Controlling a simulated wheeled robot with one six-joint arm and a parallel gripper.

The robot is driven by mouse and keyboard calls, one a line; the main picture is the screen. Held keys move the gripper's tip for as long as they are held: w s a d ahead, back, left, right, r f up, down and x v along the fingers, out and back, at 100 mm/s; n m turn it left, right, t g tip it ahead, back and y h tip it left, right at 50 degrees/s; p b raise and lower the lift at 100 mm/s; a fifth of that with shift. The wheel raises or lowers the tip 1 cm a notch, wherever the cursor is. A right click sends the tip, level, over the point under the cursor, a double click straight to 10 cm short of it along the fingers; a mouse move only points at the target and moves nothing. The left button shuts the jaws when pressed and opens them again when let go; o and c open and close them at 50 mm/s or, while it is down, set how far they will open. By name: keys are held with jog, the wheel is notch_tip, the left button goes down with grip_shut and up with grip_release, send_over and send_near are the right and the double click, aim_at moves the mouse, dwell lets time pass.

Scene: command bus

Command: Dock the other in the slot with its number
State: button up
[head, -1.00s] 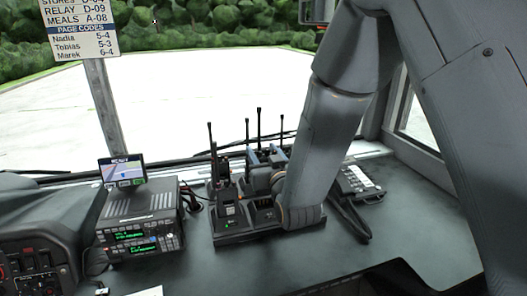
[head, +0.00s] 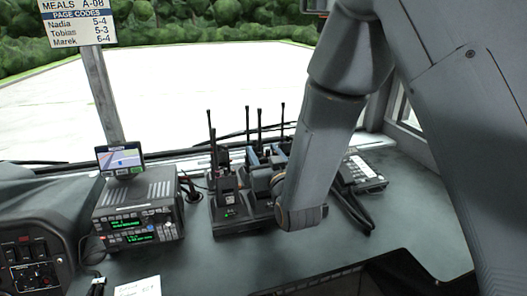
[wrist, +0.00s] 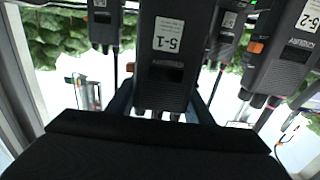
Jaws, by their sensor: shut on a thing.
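A black handheld radio labelled 5-1 (wrist: 166,60) fills the middle of the wrist view, between the fingers of my gripper (wrist: 164,100). My gripper is shut on it. Another black radio, labelled 5-2 (wrist: 288,50), shows tilted at the right of the wrist view, apart from the fingers. In the head view, a black multi-slot dock (head: 234,226) stands on the dash, with an upright radio (head: 228,190) with a small green light at its left front. Other radios with antennas stand behind. My arm hides much of the gripper and the dock's right side; slot numbers are unreadable.
A radio unit with green displays (head: 140,215) and a small screen (head: 121,158) stand left of the dock. A keypad with a handset (head: 362,172) lies to the right. A sign (head: 78,22) hangs at upper left. The dash's front right is clear.

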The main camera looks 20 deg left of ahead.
jog(key=shift+f+b, duration=1.1)
jog(key=shift+f, duration=0.8)
jog(key=o, duration=1.6)
jog(key=shift+o, duration=0.2)
jog(key=b+v, duration=0.1)
jog(key=v, duration=0.7)
jog(key=shift+b, duration=0.3)
jog(key=shift+w, duration=0.1)
